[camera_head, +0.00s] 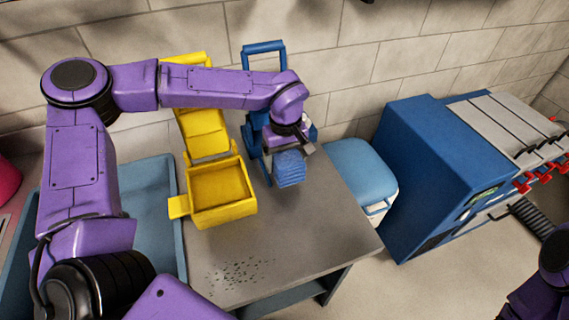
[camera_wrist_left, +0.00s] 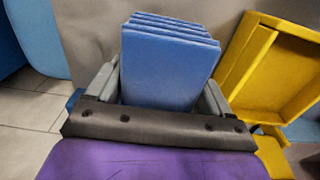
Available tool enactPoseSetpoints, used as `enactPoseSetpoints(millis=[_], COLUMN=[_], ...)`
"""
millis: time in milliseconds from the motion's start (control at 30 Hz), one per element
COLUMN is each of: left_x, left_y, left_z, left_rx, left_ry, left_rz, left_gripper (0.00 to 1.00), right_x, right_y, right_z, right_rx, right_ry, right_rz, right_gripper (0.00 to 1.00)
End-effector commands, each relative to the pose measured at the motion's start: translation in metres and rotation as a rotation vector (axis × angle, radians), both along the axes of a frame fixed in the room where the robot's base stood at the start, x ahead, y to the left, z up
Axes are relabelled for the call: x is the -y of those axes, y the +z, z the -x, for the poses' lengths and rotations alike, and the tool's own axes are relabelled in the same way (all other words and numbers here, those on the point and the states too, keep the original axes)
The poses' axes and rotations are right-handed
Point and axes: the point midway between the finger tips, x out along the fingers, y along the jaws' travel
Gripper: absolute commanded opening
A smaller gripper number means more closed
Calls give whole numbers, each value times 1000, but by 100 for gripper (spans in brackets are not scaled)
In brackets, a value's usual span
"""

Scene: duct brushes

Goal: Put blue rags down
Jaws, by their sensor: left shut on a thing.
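A stack of blue rags (camera_head: 289,169) is held by my left gripper (camera_head: 290,150), which reaches down over the grey table. In the left wrist view the folded blue rags (camera_wrist_left: 168,62) sit between the two grey fingers of my left gripper (camera_wrist_left: 160,95), which is shut on them. In the head view they hang over or just at the tabletop; I cannot tell whether they touch it. A small part of my right arm shows at the lower right of the head view, but its gripper is not seen.
A blue-lidded bin (camera_head: 361,168) and a blue machine (camera_head: 420,170) are to the right. The table's front right (camera_head: 325,235) is clear; dark specks (camera_head: 240,272) lie front left.

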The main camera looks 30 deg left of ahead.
Motion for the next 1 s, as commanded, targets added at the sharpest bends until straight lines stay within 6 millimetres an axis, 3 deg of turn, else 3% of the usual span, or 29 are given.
enactPoseSetpoints(millis=[233,633,667,700,1000], left_x=[-6,-5,-5,-5,-5], left_y=[-37,-44,-44,-44,-38], left_z=[-6,-6,-6,-6,-7], left_rx=[-2,-1,-1,-1,1], left_ry=[1,1,1,1,1], left_rz=[-1,-1,-1,-1,0], left_gripper=[43,43,88,100,100], right_x=[0,0,0,0,0], right_y=[5,5,5,5,4], right_z=[0,0,0,0,0], right_rx=[0,0,0,0,0], right_ry=[0,0,0,0,0], right_rz=[0,0,0,0,0], right_gripper=[43,43,43,43,43])
